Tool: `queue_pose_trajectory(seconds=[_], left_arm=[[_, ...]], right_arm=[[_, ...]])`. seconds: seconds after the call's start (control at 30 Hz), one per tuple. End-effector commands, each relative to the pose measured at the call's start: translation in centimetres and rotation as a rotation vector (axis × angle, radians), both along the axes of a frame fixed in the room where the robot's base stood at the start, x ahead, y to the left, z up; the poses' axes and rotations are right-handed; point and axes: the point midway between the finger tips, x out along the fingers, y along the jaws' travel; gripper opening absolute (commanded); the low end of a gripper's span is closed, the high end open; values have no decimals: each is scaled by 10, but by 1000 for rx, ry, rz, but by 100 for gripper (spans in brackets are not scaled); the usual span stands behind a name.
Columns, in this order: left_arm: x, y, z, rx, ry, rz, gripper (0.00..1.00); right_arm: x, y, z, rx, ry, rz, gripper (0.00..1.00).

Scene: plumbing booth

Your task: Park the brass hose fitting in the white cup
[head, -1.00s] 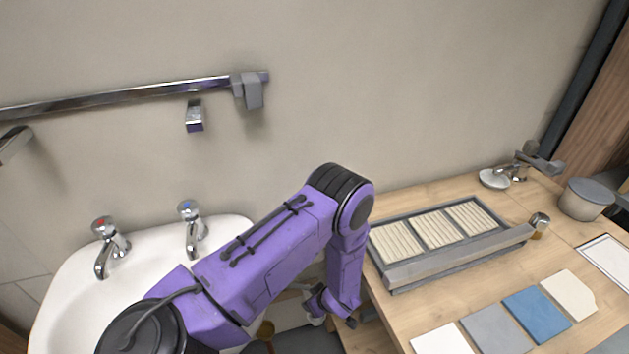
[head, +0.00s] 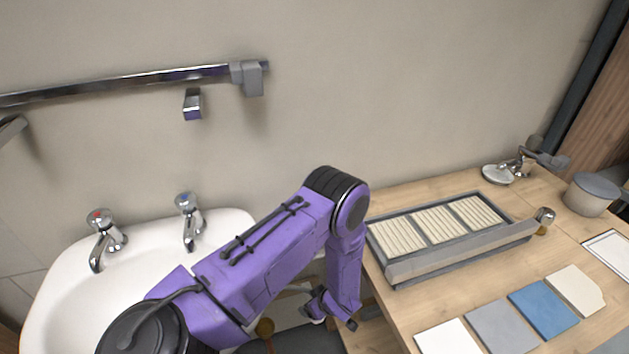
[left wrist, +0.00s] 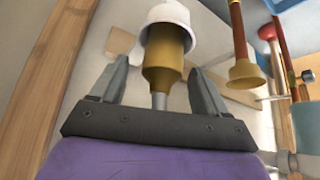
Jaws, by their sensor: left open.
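In the left wrist view, the brass hose fitting (left wrist: 163,62) is between and beyond the fingers of my left gripper (left wrist: 158,74). The fingers are apart, one on each side, with visible gaps to the fitting. Its thin grey stem points toward the gripper's palm. Its far end meets the white cup (left wrist: 168,14) and appears to sit inside the rim; how deep is hidden. In the head view my left gripper (head: 331,306) hangs low between the basin and the wooden table. The cup is not clearly visible there. My right gripper is not in view.
A white basin (head: 62,290) with two taps lies left. The wooden table (head: 395,318) at right holds a grey tray (head: 395,282), coloured tiles (head: 545,308) and a lidded pot (head: 590,195). Plungers (left wrist: 243,70) hang to the right in the wrist view.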

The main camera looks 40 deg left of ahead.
Motion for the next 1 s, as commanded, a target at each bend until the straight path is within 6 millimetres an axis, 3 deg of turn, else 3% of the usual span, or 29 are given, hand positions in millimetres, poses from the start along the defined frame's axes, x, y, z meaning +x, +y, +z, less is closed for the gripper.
queue_pose_trajectory(seconds=[0.13, 0.2, 0.5, 0.8, 1.0], left_arm=[[1, 0, 16, 0, -2, 1, 75], [2, 0, 33, 0, -4, 1, 75], [-44, -39, 96, -2, 1, -4, 75], [-95, -83, 124, -1, 1, -3, 75], [-106, -92, 130, 1, -1, -1, 75]], right_arm=[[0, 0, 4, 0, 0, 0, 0], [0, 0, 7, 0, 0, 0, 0], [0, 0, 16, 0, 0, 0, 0], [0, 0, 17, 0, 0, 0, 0], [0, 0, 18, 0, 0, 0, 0]])
